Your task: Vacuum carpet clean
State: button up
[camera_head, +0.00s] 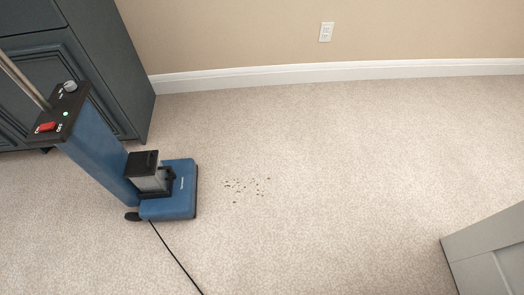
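A blue upright vacuum (98,148) stands tilted on the left of the head view. Its blue floor head (180,190) rests on the beige carpet (330,200). A red switch (46,127) and a lit green light sit on its black top panel. The metal handle tube (22,80) runs up and out of the picture at the left edge. A small patch of dark crumbs (246,187) lies on the carpet just right of the floor head, apart from it. My gripper is not in view, so I cannot see whether it touches the handle.
A dark grey-blue cabinet (115,60) stands behind the vacuum at upper left. A beige wall with a white baseboard (330,73) and an outlet (326,32) closes the back. A grey cabinet corner (490,255) juts in at lower right. A black cord (175,258) trails forward. Carpet between is clear.

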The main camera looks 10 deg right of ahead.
aim_at(80, 132)
jog(key=i+j+u, duration=0.2)
jog(key=i+u, duration=0.15)
jog(key=i, duration=0.15)
jog(key=i+u, duration=0.35)
jog(key=i, duration=0.2)
jog(key=i+u, duration=0.35)
jog(key=i, duration=0.2)
jog(key=k+l, duration=0.05)
